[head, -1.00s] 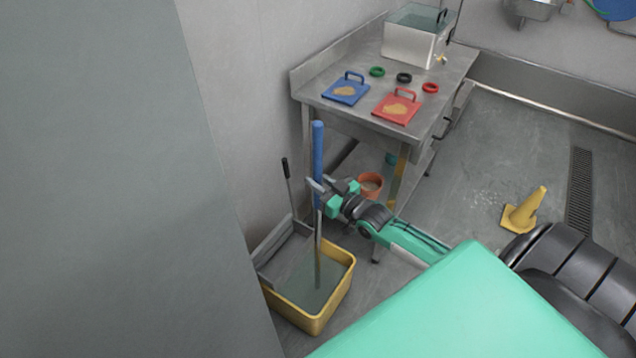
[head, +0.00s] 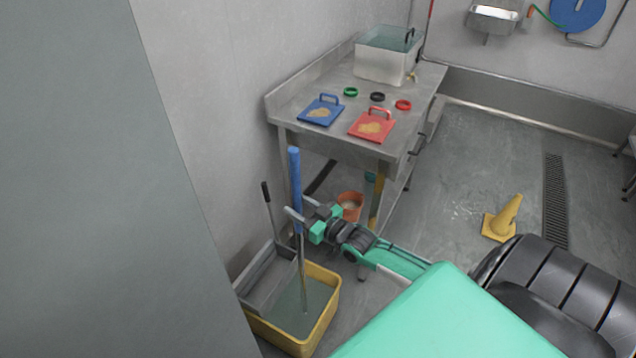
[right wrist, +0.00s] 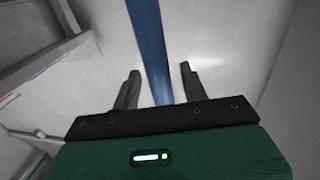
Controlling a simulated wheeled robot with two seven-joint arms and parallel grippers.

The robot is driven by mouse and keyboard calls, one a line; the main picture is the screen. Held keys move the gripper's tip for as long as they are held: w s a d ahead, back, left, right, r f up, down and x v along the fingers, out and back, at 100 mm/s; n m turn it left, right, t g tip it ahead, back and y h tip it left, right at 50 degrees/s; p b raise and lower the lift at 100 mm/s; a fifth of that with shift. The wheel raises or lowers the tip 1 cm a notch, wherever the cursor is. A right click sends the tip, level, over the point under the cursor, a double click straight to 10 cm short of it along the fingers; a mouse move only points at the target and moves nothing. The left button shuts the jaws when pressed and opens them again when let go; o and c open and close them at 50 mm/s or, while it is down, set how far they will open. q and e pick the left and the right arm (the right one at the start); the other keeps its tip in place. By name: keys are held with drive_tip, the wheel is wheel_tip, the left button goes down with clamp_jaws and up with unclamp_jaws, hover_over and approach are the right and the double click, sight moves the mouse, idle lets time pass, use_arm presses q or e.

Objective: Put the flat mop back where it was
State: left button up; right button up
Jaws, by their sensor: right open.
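The flat mop stands nearly upright, its blue grip (head: 295,175) on top and its thin grey pole reaching into the yellow bucket (head: 322,328) of greyish water. The mop's head is hidden. My right gripper (head: 297,209) is at the lower part of the blue grip, coming from the right. In the right wrist view the gripper (right wrist: 160,84) is open, with the blue pole (right wrist: 152,50) running in the gap between its fingers and clear space on both sides. My left gripper is not in view.
A steel table (head: 335,135) holds blue and red floats, rings and a water tank. An orange pot (head: 350,203) is below it. A yellow cone (head: 503,220) stands on open floor.

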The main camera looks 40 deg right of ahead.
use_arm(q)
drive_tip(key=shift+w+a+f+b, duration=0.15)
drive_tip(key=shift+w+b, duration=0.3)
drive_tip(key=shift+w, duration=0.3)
use_arm(e)
drive_tip(key=v, duration=1.1)
